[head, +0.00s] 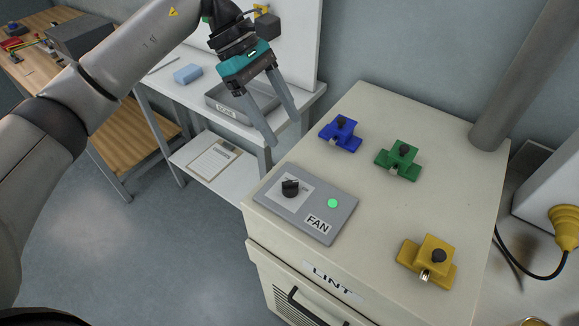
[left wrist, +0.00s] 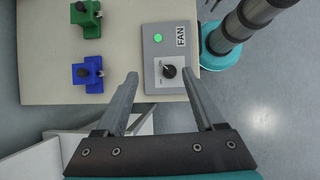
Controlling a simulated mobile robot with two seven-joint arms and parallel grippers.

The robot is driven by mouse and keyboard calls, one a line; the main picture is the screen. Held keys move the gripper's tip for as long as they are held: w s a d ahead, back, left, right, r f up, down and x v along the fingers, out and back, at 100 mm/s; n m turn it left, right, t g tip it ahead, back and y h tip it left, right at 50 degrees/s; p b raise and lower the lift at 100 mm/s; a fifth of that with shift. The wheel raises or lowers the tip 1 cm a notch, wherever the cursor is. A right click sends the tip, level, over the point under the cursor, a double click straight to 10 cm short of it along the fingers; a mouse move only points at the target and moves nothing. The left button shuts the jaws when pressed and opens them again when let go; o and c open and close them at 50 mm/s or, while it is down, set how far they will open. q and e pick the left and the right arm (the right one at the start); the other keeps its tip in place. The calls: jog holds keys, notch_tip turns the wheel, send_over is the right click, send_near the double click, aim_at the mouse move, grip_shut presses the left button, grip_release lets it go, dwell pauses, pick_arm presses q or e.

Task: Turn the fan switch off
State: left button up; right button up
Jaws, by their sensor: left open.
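The fan switch is a black rotary knob (head: 290,187) on a white plate at the left of a grey panel (head: 286,218) labelled FAN, on top of a cream cabinet. A round green light (head: 333,203) on the panel looks lit. The knob also shows in the left wrist view (left wrist: 169,71), just beyond and between my fingertips. My left gripper (head: 284,130) is open and empty, above and behind the panel in the head view, apart from the knob. The knob's small printed markings are too small to read. My right gripper is not in view.
Blue (head: 341,132), green (head: 398,160) and yellow (head: 427,262) clamp-like blocks stand on the cabinet (head: 360,105). A grey pipe (head: 515,70) rises at its back right. A white table with a grey tray (head: 222,108) stands at left. Space directly above the panel is clear.

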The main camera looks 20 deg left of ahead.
aim_at(286, 183)
pick_arm(q)
jog(key=shift+y, duration=0.9)
jog(key=a+x, duration=0.1)
jog(key=x, duration=0.3)
jog(key=a+x, duration=0.1)
jog(key=x, duration=0.4)
jog(key=a+f+x, duration=0.1)
jog(key=x, duration=0.3)
jog(key=shift+f+p, duration=0.35)
grip_shut()
